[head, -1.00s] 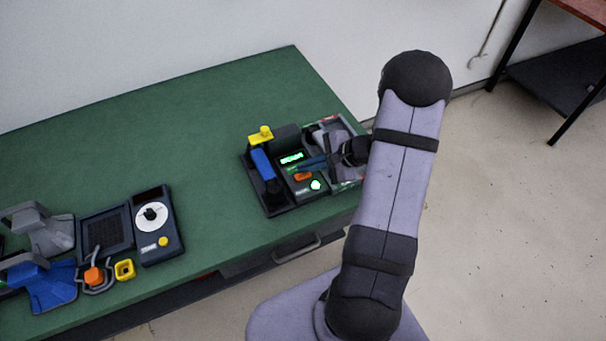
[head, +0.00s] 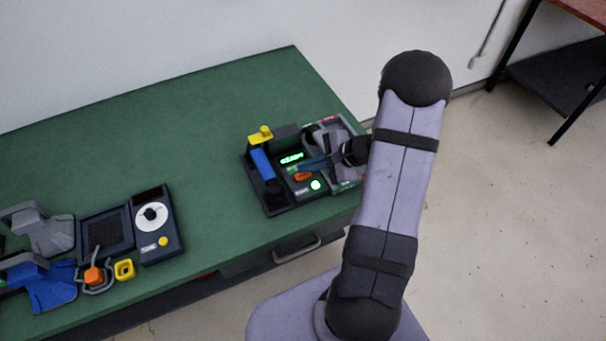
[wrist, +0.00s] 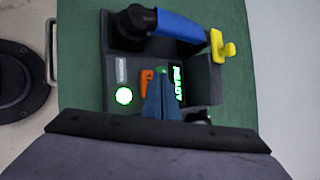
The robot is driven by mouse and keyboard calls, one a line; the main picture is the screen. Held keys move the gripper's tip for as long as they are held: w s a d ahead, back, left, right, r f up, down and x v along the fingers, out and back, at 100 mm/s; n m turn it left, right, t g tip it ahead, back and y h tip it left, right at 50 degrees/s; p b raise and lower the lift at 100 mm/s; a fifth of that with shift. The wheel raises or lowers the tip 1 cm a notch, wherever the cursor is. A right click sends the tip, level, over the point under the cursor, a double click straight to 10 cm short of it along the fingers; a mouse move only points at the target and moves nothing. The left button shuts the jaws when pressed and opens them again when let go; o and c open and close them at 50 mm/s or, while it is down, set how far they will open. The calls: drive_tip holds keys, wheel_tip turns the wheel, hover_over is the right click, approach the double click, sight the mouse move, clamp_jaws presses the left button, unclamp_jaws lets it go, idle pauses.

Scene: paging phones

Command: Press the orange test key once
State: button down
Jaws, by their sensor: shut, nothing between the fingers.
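The orange key (head: 303,176) is on the dark phone base (head: 283,206) at the right of the green table. In the wrist view the orange key (wrist: 146,80) shows just left of my fingers, partly uncovered. My gripper (head: 302,166) is shut and empty, with its blue-grey fingers over the base beside the orange key. In the wrist view my gripper's tips (wrist: 162,76) lie between the orange key and the display (wrist: 178,83), which reads READY in green. A small green spot shows at the tips. Whether the fingers touch anything is unclear.
A round green lamp (head: 315,185) is lit on the base. A blue handset (head: 262,164) and a yellow part (head: 261,134) stand at its left. Another dark unit with a white dial (head: 151,217) and a blue stand (head: 50,287) are at left. Mid-table is clear.

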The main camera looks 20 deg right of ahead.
sight(308, 176)
drive_tip(key=shift+f+b, duration=0.9)
drive_tip(key=shift+b, duration=0.2)
idle(0.8)
drive_tip(key=shift+r, duration=0.2)
drive_tip(key=shift+r+p, duration=0.6)
drive_tip(key=shift+r, duration=0.1)
drive_tip(key=shift+r+p, duration=1.75)
drive_tip(key=shift+r, duration=0.75)
